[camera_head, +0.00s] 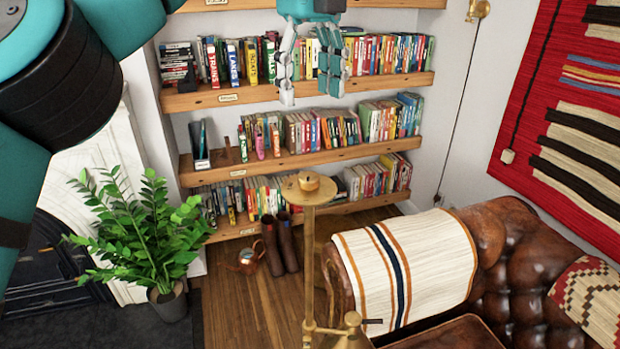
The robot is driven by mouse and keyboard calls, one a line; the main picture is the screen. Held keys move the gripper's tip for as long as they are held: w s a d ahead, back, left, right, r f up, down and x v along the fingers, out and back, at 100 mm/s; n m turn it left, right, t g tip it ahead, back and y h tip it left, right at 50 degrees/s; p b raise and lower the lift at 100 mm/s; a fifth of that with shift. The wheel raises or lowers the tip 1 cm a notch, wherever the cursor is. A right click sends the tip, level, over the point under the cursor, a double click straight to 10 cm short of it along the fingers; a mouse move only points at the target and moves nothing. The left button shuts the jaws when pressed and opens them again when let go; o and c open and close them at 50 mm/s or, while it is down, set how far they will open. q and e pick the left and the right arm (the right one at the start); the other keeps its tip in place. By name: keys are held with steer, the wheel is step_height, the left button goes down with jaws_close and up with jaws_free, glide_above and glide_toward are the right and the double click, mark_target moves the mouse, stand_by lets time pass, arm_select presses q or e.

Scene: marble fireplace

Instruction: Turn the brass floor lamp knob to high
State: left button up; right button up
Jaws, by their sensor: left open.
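The brass floor lamp (310,250) stands in the lower middle, its pole upright in front of the leather sofa. A round brass disc (326,192) with a small cap (309,181) tops the pole. Lower down, a brass side arm and fitting (352,320) carry a short dark stub (373,321), at the bottom edge. I cannot tell for certain which part is the knob, nor its setting. My left gripper (309,93) hangs with fingers pointing down, open and empty. In the picture it is above the lamp top, apart from it, against the bookshelves. My right gripper is out of view.
Wooden bookshelves (300,157) full of books stand behind. A leather sofa (495,240) with a striped throw (405,262) is right of the lamp. A potted plant (145,235) and brown boots (281,245) stand to the left. Wooden floor shows between plant and lamp.

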arm_select(q)
glide_above(310, 176)
step_height(310, 176, down, 5)
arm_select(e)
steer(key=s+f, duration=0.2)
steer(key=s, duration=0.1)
arm_select(q)
steer(key=f, duration=0.2)
steer(key=f+b, duration=0.1)
steer(key=shift+w+f, duration=0.2)
steer(key=shift+f, duration=0.15)
steer(key=f, duration=0.2)
steer(key=shift+s+a+f, duration=0.1)
steer(key=shift+s+f, duration=0.1)
steer(key=shift+f, duration=0.2)
steer(key=shift+s+f+p, duration=0.15)
steer(key=shift+f+p, duration=0.15)
steer(key=shift+f, duration=1.05)
steer(key=c, duration=0.9)
steer(key=shift+c, duration=1.3)
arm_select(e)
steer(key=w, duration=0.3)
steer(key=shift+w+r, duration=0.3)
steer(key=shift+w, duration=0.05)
